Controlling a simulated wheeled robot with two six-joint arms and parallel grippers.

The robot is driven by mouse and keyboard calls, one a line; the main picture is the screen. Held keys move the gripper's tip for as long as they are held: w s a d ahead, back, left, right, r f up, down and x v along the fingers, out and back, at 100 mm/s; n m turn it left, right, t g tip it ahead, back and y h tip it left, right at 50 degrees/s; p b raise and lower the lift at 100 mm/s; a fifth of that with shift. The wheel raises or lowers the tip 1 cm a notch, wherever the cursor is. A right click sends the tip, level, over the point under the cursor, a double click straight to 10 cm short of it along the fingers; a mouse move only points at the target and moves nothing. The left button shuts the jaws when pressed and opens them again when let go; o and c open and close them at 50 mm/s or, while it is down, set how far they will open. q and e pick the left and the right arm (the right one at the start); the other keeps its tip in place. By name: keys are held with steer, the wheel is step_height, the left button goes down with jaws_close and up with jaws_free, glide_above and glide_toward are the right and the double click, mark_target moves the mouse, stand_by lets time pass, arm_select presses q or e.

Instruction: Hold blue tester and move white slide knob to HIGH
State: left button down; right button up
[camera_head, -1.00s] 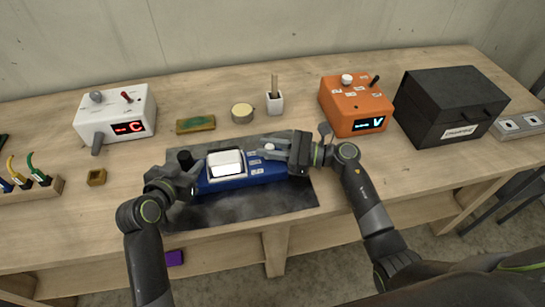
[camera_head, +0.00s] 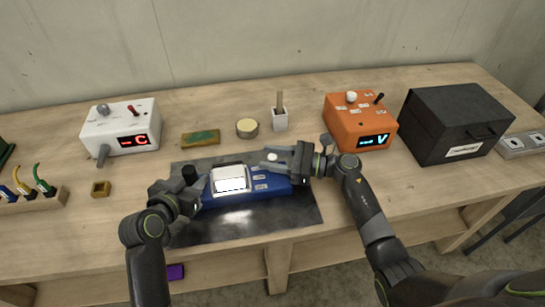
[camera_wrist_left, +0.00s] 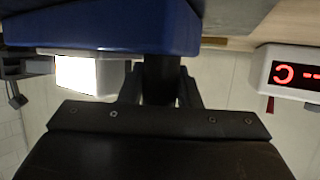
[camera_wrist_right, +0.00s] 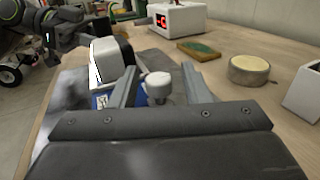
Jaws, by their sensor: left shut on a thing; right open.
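The blue tester (camera_head: 248,190) lies on a dark mat (camera_head: 240,226), with a lit white screen (camera_head: 230,179) and small labels. A black upright post stands at its left end (camera_head: 190,174). My left gripper (camera_head: 188,190) is shut on this post, which also shows between its fingers in the left wrist view (camera_wrist_left: 160,78). The white slide knob (camera_head: 272,156) is toward the tester's right end. My right gripper (camera_wrist_right: 160,72) is open, with a finger on either side of the knob (camera_wrist_right: 158,88). Whether the fingers touch it, and the knob's exact setting, I cannot tell.
Behind the mat are a white box with a red display (camera_head: 120,128), a green-gold block (camera_head: 201,138), a round tin (camera_head: 247,128) and a small white cup (camera_head: 279,120). An orange box (camera_head: 360,122) and a black case (camera_head: 452,122) stand at right.

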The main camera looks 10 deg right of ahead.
steer(key=v, duration=1.2)
arm_select(q)
steer(key=c, duration=1)
jaws_free()
steer(key=shift+o, duration=0.2)
